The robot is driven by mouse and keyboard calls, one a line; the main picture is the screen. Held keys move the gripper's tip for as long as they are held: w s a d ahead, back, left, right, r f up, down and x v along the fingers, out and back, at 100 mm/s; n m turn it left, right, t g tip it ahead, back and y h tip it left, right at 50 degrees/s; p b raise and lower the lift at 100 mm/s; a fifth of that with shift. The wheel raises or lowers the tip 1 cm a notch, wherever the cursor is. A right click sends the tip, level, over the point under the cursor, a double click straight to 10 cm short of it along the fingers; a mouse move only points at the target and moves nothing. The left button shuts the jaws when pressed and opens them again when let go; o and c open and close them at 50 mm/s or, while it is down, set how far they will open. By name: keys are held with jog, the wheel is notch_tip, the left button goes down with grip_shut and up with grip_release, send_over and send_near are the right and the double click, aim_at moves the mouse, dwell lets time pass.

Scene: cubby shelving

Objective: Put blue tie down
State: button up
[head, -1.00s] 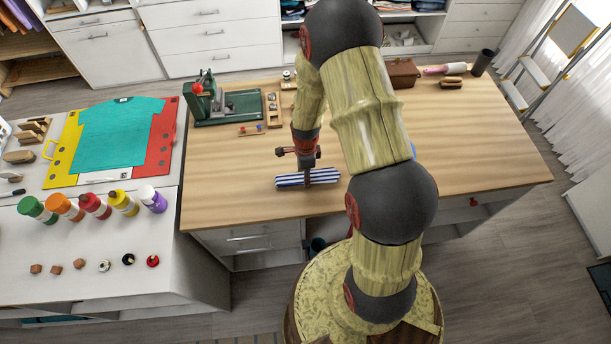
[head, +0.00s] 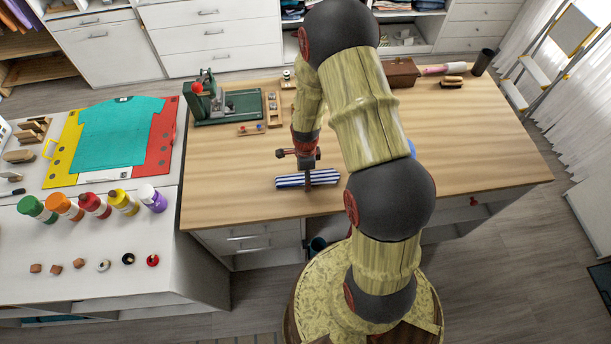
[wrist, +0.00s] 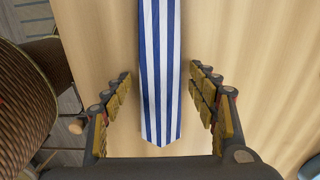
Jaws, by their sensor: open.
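The blue tie (head: 292,181), striped blue and white, lies flat on the wooden table (head: 450,130) near its front edge. In the wrist view the tie (wrist: 160,70) runs down the middle of the picture, with its pointed end toward my gripper. My gripper (head: 307,182) is right at the tie, pointing down. In the wrist view my gripper (wrist: 160,85) is open, with one finger on each side of the tie and a gap between each finger and the cloth. Whether the fingertips touch the tabletop is not clear.
A green press machine (head: 228,105) and small wooden trays stand at the table's back left. A brown box (head: 402,73), brushes and a dark cup (head: 482,62) stand at the back right. Bottles and a folded-shirt board (head: 60,150) are on the left counter.

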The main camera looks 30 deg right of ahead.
notch_tip(320, 180, up, 12)
notch_tip(320, 180, up, 8)
jog(key=n+t, duration=0.1)
jog(key=n, duration=0.2)
send_over(301, 180)
jog(key=s+a+r+n+t, duration=0.1)
jog(key=s+a+r+n, duration=0.15)
jog(key=r, duration=0.35)
jog(key=s+a+r+n+t, duration=0.1)
jog(key=r+n, duration=0.3)
jog(key=r, duration=0.2)
jog(key=s+a+r+n+t, duration=0.1)
jog(key=s+a+r+n, duration=0.1)
jog(key=s+r+n, duration=0.4)
jog(key=s+a+r+n+t, duration=0.1)
jog(key=s+a+r+n, duration=0.2)
jog(key=s+r+n, duration=0.3)
jog(key=shift+s+r+n+t, duration=0.15)
jog(key=shift+s+n+t, duration=0.25)
jog(key=shift+s, duration=0.55)
jog(key=shift+s, duration=0.1)
